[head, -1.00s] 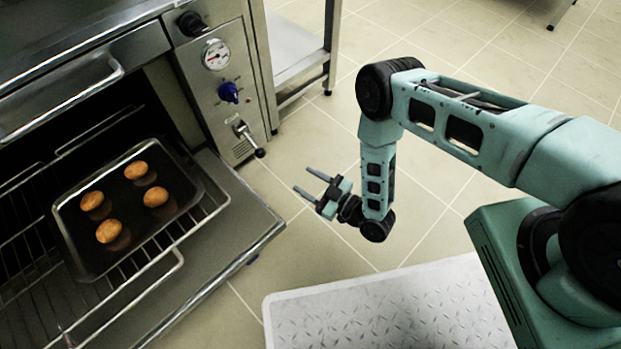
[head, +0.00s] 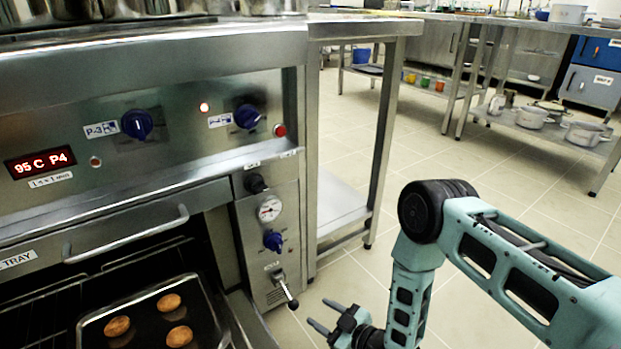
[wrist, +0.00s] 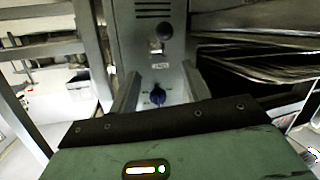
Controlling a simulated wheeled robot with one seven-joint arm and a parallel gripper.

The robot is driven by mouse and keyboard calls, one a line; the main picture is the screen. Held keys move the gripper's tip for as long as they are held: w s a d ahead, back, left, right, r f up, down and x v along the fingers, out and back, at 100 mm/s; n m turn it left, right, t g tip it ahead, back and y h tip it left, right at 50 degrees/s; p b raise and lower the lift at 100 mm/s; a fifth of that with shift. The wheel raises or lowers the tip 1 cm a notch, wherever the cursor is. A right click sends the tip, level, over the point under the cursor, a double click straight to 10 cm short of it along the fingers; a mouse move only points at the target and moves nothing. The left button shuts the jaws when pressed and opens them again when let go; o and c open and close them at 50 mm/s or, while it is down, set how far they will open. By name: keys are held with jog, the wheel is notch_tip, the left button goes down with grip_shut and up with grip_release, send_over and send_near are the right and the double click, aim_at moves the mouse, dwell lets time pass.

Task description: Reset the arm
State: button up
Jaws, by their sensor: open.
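My gripper (head: 325,317) is open and empty, low in the head view. It hangs in front of the oven's right-hand side panel, apart from it. In the wrist view the two fingers of my gripper (wrist: 158,95) stand apart with nothing between them. The panel with its blue knob (wrist: 158,96) shows beyond the fingers. My arm is bent, with the forearm hanging down from the elbow.
The oven (head: 150,100) stands at the left, open. A dark tray (head: 148,305) with several round brown buns (head: 169,302) sits on its rack. A steel table (head: 345,205) stands beside it. Shelves with pots (head: 532,116) stand at the back right. Tiled floor between is clear.

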notch_tip(320, 180, up, 22)
jog(key=a+m+g+h+p, duration=0.1)
jog(key=a+g+h+p, duration=0.2)
jog(key=g+h, duration=0.2)
jog(key=s+d+r+m+g+h+p, duration=0.25)
jog(key=s+d+r, duration=0.45)
jog(key=s+r, duration=0.4)
jog(key=s+d+r+m+g+h+p, duration=0.1)
jog(key=s+d+r+g+h+p, duration=0.2)
jog(key=s+d+r, duration=0.65)
jog(key=s+a+r+p, duration=0.1)
jog(key=s+r+p, duration=0.1)
jog(key=r+p, duration=1.5)
jog(key=s+a+r+p, duration=0.1)
jog(key=a+r+p, duration=0.1)
jog(key=r+p, duration=1.6)
jog(key=shift+s+r, duration=0.4)
jog(key=shift+r, duration=0.45)
jog(key=shift+n+h, duration=0.25)
